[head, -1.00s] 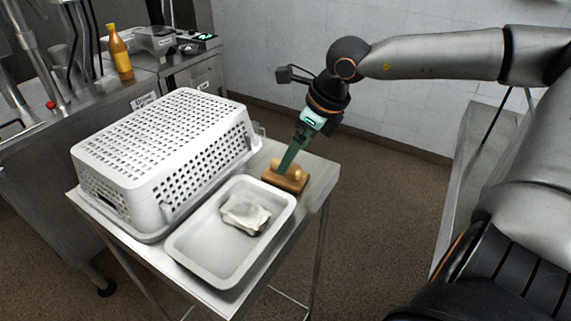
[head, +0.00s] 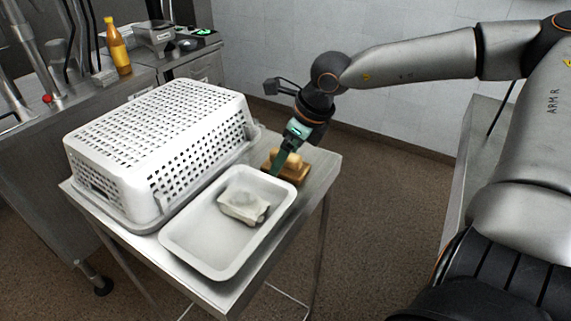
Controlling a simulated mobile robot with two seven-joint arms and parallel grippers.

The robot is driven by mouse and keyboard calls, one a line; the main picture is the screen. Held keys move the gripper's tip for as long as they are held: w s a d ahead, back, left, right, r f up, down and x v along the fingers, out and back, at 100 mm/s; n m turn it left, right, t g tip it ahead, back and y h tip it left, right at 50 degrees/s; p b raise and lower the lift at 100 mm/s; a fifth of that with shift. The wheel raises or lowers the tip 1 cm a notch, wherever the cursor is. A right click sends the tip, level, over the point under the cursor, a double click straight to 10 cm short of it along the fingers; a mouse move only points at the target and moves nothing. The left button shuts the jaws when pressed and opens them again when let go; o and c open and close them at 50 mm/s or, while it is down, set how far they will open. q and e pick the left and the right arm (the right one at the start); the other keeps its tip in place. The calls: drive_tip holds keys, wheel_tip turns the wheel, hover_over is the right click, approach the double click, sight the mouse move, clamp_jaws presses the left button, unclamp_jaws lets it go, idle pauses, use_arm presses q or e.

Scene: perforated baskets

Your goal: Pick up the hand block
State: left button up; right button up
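A wooden block with a paler rounded top, which looks like the hand block (head: 297,172), sits on the steel table at its far right corner, behind the white tray. My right gripper (head: 277,171) reaches down to it from above, its green fingers at the block's left side and overlapping part of it. The fingers are seen edge-on, so I cannot tell whether they are open or touching the block. The block appears to rest on the table. My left gripper is not in view.
The shallow white tray (head: 190,245) holds a crumpled pale packet (head: 243,203). An upturned white perforated basket (head: 150,125) stands left of it. The steel table (head: 318,170) has little bare top. A bottle (head: 117,47) stands on the back-left counter.

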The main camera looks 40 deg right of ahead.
drive_tip(key=c, duration=1.3)
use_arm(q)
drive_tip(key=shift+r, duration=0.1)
use_arm(e)
drive_tip(key=shift+o, duration=0.2)
drive_tip(key=shift+r, duration=0.15)
